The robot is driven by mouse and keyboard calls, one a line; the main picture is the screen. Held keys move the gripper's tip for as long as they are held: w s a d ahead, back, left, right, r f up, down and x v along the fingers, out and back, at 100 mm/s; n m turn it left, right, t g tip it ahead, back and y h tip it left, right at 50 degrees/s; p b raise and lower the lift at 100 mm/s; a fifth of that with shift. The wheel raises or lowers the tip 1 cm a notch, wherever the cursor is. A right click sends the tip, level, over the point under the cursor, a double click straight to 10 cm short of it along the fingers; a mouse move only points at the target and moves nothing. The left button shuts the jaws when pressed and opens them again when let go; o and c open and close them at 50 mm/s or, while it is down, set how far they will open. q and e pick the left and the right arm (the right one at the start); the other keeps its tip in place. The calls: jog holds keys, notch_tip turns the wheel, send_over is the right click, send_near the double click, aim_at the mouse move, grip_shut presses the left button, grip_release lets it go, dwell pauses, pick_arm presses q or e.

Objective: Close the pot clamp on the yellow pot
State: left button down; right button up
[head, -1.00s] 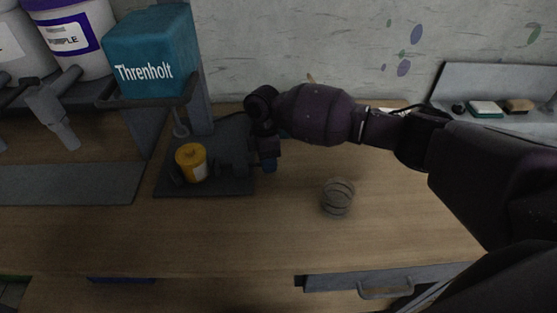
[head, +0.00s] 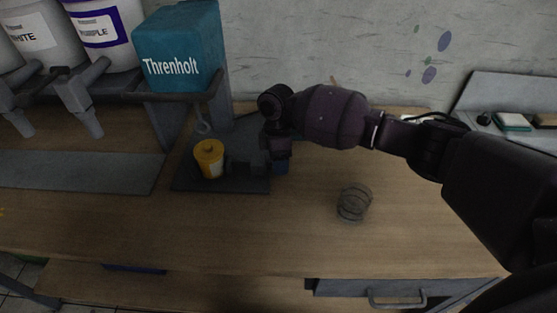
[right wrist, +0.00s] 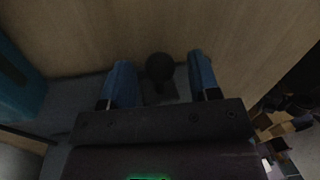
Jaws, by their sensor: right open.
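The yellow pot (head: 209,160), with a pale label, stands upright on the dark base plate (head: 222,186) of the press. A low dark block (head: 240,168), seemingly part of the pot clamp, is just right of the pot; its exact position is hard to make out. My right gripper (head: 281,166) points down at the plate's right end, right of the pot and apart from it. In the right wrist view its blue fingers are spread, with a dark round knob (right wrist: 160,67) between them and no visible grip on it. My left gripper is not in view.
A teal Threnholt box (head: 178,45) sits on a bracket above and behind the pot. White tubs (head: 103,35) with dark spouts stand left. A wire coil (head: 354,203) is on the wooden table (head: 240,230), with clear tabletop around it. A drawer handle (head: 397,298) is below.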

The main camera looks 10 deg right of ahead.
notch_tip(320, 180, up, 10)
jog(key=w, duration=0.2)
jog(key=shift+r+p, duration=0.2)
jog(key=shift+p, duration=0.1)
dwell(0.4)
